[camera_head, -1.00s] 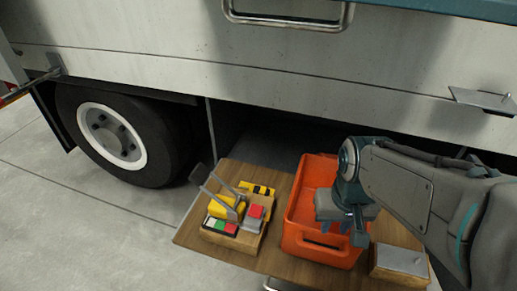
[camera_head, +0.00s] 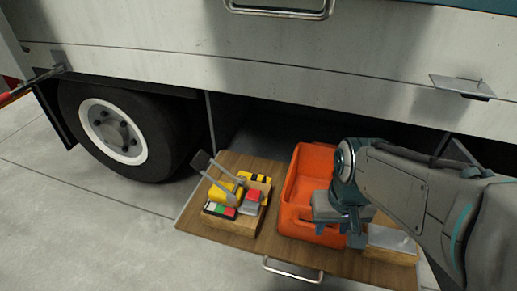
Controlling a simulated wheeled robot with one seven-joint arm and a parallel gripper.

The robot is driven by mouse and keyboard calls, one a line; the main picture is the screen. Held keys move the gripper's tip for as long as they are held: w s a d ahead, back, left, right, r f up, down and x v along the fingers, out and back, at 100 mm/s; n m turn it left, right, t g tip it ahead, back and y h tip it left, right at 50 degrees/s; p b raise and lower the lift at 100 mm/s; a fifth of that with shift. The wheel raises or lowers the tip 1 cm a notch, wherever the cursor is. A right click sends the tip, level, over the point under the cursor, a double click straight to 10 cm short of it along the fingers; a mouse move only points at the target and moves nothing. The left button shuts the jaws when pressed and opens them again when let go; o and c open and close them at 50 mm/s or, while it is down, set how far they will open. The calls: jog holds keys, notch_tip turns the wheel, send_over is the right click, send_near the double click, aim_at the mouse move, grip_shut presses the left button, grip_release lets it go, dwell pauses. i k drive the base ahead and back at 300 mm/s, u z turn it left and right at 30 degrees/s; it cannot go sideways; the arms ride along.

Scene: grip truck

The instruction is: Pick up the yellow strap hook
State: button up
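A wooden box (camera_head: 231,225) stands on the left of the pulled-out wooden drawer. It holds a yellow piece (camera_head: 221,193) with grey metal bars sticking up beside it. I cannot tell for sure whether this piece is the yellow strap hook. My gripper (camera_head: 341,222) hangs over the front right part of the orange crate (camera_head: 298,224), to the right of the box and apart from it. Its fingers point down and are too small and dark to show whether they are open. It hides part of the crate's inside, and I see nothing held in it.
The box also holds a red-and-grey piece (camera_head: 251,201), a red, green and white piece (camera_head: 217,210) and a yellow-black striped piece (camera_head: 255,178). Another wooden box (camera_head: 391,249) with a grey top stands right of the crate. The drawer (camera_head: 210,239) sits below the truck's side; its handle (camera_head: 292,272) sticks out in front.

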aim_at(260, 178)
jog(key=k, duration=0.8)
jog(key=u, duration=1.8)
jog(key=i, duration=1.25)
jog(key=z, duration=1.75)
jog(key=i, duration=0.5)
jog(key=z, duration=0.05)
